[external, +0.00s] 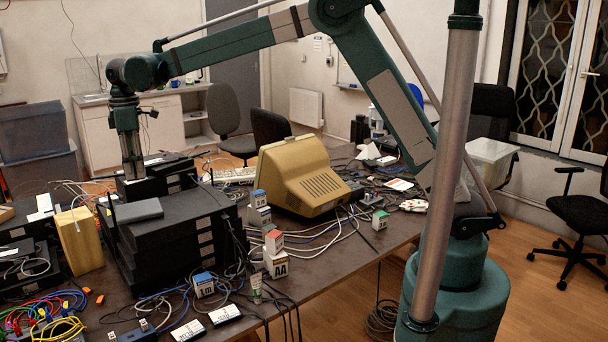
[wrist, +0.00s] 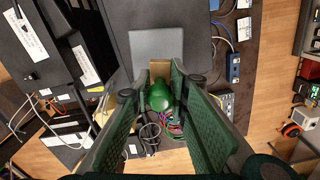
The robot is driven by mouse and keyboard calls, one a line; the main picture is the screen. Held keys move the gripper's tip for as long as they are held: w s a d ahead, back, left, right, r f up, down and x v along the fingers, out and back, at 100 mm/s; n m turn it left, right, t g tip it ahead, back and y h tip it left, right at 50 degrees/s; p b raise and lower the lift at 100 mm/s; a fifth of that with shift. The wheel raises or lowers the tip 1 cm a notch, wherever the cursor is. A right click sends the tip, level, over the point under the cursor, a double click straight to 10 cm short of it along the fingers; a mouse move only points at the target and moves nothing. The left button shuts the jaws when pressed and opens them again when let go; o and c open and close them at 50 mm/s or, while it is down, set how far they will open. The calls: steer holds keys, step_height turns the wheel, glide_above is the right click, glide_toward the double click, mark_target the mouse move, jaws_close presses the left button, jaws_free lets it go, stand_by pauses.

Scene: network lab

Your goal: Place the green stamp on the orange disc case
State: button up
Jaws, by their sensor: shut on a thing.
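My gripper (wrist: 160,88) is shut on the green stamp (wrist: 158,98), whose rounded green body shows between the two fingers in the wrist view. A tan piece (wrist: 160,70) shows just past it; I cannot tell whether it is part of the stamp. In the external view my gripper (external: 130,152) points down behind and above the black equipment stack. The stamp cannot be made out there. I cannot pick out the orange disc case with certainty in either view.
A black equipment stack (external: 175,245) with a grey slab (external: 137,208) on top stands on the crowded table. A tan upright box (external: 80,240) is at left. A beige monitor (external: 300,175), small boxes (external: 275,262) and many loose cables (external: 55,315) surround it.

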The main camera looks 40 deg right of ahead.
steer(key=w+d+m, duration=0.1)
steer(key=w+d, duration=0.5)
steer(key=d, duration=0.6)
steer(key=w+d+m, duration=0.2)
steer(key=w+d, duration=0.4)
steer(key=d, duration=0.6)
steer(key=w+d+m, duration=0.1)
steer(key=w+d, duration=0.5)
steer(key=d, duration=0.6)
steer(key=w+d+m+b, duration=0.25)
steer(key=d+m, duration=0.25)
steer(key=d, duration=3.5)
steer(key=s+d+m, duration=0.1)
steer(key=s+d, duration=0.2)
steer(key=d, duration=0.7)
steer(key=s+d+m, duration=0.1)
steer(key=s+d, duration=0.3)
steer(key=d, duration=0.7)
steer(key=s+d+m, duration=0.1)
steer(key=s+d, duration=0.2)
steer(key=d, duration=0.7)
steer(key=s+d+m, duration=0.2)
steer(key=s+d, duration=0.7)
steer(key=d, duration=0.3)
steer(key=s+d+m, duration=0.1)
steer(key=s+d, duration=0.7)
steer(key=d, duration=0.3)
step_height(320, 180, down, 26)
